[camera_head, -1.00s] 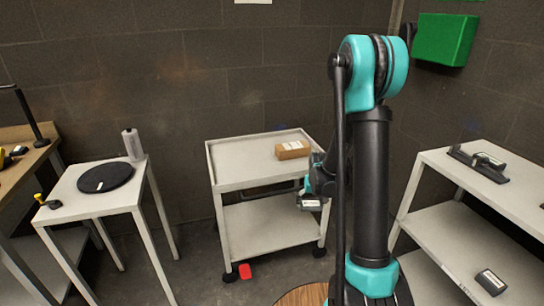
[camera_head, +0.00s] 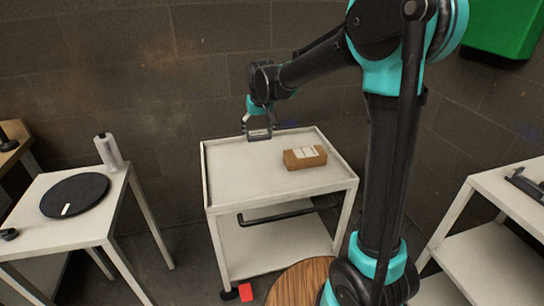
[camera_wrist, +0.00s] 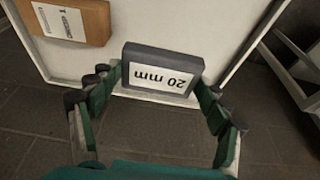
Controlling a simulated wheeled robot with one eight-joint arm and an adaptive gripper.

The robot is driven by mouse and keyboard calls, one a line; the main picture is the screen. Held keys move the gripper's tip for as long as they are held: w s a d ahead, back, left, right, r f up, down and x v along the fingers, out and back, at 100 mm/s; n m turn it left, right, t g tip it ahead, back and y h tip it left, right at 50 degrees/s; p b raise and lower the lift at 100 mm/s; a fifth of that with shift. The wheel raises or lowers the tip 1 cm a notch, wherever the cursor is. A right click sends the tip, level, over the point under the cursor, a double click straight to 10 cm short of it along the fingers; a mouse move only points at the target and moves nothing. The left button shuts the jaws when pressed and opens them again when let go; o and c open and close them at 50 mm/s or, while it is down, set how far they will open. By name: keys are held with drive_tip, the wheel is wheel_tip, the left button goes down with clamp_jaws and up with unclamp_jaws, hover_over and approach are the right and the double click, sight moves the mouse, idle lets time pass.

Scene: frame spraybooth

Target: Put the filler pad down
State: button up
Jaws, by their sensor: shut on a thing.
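The filler pad is a dark grey block with a white label reading "20 mm" in the wrist view (camera_wrist: 160,72). My gripper (camera_wrist: 160,84) is shut on it, with a finger at each end. In the head view my gripper (camera_head: 258,122) holds the pad (camera_head: 259,134) at the far left part of the white cart (camera_head: 235,178). The pad's underside is hidden, and I cannot tell whether it touches the cart top.
A brown box (camera_head: 305,158) lies on the cart's top, to the right of the pad. The cart top has raised rims and free room at its front left. A side table (camera_head: 90,225) holds a black disc (camera_head: 75,194) and a grey bottle (camera_head: 109,152). A white shelf (camera_head: 480,262) stands at right.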

sight(259, 176)
drive_tip(key=shift+w+a, duration=0.15)
drive_tip(key=shift+a, duration=0.1)
wheel_tip(259, 176, down, 19)
drive_tip(key=shift+f, duration=0.2)
idle(0.3)
drive_tip(key=o, duration=0.8)
drive_tip(key=shift+f, duration=0.15)
